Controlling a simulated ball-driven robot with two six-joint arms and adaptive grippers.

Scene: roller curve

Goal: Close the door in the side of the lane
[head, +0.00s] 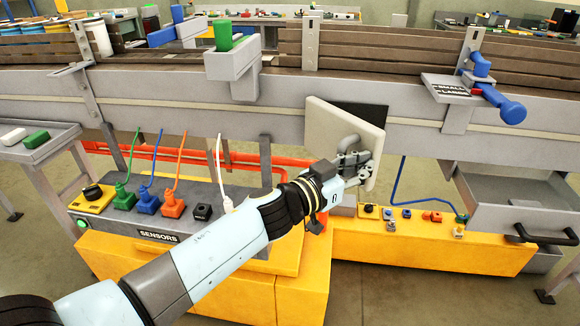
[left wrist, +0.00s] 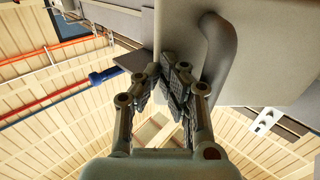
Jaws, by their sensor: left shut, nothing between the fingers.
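The door (head: 325,130) is a pale panel in the side of the grey lane (head: 225,115). It stands ajar, with the dark opening (head: 370,116) showing above and behind its top edge. A curved grey handle (head: 350,141) is on its outer face. My left gripper (head: 357,163) is shut and empty at the door's lower right, close beside the handle. In the left wrist view the fingertips (left wrist: 176,75) are close to the pale door (left wrist: 265,45), with the handle (left wrist: 217,60) just right of them. I cannot tell whether they touch. My right gripper is not in view.
A grey sensor box (head: 155,236) with coloured plugs and cables stands below the lane at left. A yellow base (head: 430,245) runs under the door. A blue lever (head: 497,95) sticks out at right, above an open grey drawer (head: 515,205).

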